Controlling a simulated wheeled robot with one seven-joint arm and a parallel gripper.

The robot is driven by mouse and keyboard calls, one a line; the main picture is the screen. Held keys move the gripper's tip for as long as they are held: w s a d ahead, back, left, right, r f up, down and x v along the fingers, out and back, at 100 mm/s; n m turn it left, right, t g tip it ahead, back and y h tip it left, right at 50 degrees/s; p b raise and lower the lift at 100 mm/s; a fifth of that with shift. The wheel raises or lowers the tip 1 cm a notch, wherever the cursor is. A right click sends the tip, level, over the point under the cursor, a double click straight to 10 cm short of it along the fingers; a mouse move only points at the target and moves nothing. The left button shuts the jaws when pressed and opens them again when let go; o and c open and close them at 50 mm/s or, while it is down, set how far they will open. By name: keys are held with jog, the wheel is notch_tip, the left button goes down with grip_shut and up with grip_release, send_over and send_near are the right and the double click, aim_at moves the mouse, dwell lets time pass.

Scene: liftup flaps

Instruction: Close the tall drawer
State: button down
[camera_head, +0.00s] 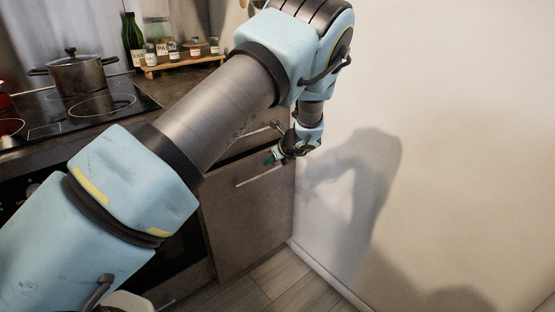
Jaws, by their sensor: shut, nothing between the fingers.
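The tall drawer (246,222) is the dark brown front low in the cabinet, beside the white wall. Its long bar handle (258,177) runs near its top edge. I cannot tell from this angle how far it stands out from the cabinet. My gripper (270,158) is small in view, just above the right part of that handle, with its fingers pointing left. It is shut and holds nothing. Whether it touches the drawer front is unclear. My arm crosses the middle of the view and hides part of the cabinet.
A shallower front with a handle (262,130) lies above the tall drawer. A cooktop with a lidded pot (78,75) is at the left. A wooden rack (182,64) with jars and a bottle stand on the counter. The white wall (440,130) closes off the right; bare floor (280,278) lies below.

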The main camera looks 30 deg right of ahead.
jog(key=shift+w+a, duration=0.25)
jog(key=shift+w, duration=0.9)
jog(key=shift+w+a+r+p, duration=0.1)
jog(key=shift+w+a+p, duration=0.1)
jog(key=shift+w, duration=0.65)
jog(key=shift+w+a+p, duration=0.15)
jog(key=shift+w+p, duration=0.1)
jog(key=shift+w, duration=0.6)
jog(key=shift+w+a+r+p, duration=0.1)
jog(key=shift+w+a+p, duration=0.1)
jog(key=shift+w, duration=0.65)
jog(key=shift+w, duration=0.1)
